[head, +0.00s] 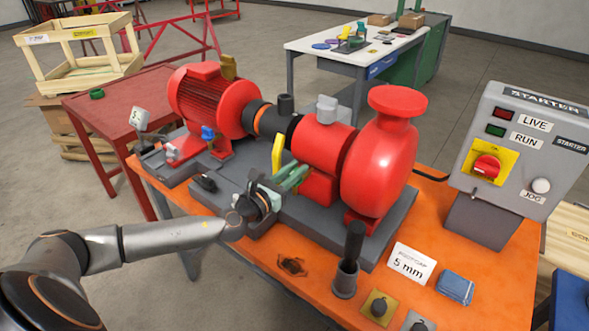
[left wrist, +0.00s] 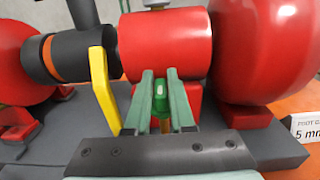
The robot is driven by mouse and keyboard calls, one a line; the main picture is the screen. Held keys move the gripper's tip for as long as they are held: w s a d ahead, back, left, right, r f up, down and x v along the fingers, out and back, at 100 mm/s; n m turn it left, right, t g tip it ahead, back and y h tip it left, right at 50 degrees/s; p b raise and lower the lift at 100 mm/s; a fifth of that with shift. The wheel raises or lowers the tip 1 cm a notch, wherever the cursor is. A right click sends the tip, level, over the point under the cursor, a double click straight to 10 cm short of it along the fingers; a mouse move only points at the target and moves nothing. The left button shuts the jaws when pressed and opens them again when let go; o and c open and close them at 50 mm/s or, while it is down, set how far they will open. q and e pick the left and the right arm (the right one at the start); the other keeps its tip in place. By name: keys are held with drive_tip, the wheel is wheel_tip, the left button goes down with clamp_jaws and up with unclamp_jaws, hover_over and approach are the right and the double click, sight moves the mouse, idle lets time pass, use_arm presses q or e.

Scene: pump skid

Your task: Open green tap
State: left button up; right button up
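The green tap's handle (left wrist: 160,100) stands in front of the red pump casing in the left wrist view. My left gripper (left wrist: 164,88) has its two grey-green fingers close together, one on each side of the handle, and appears shut on it. A yellowish piece shows just below the fingers. In the head view my left gripper (head: 295,175) reaches over the grey skid to the pump's near side, and its fingers hide the tap. My right gripper is in neither view.
A yellow lever (head: 277,153) stands close left of the fingers; it also shows in the left wrist view (left wrist: 104,88). The large red pump housing (head: 380,165) rises to the right. A dark upright tool in a cup (head: 347,272) and a starter box (head: 520,140) stand farther right.

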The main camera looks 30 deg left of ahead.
use_arm(q)
drive_tip(key=o, duration=0.4)
drive_tip(key=shift+o, duration=0.2)
drive_tip(key=shift+s+f, duration=0.1)
drive_tip(key=shift+s, duration=0.15)
drive_tip(key=s+b, duration=0.1)
drive_tip(key=s, duration=1.1)
drive_tip(key=shift+a+b, duration=0.35)
drive_tip(key=shift+a, duration=0.05)
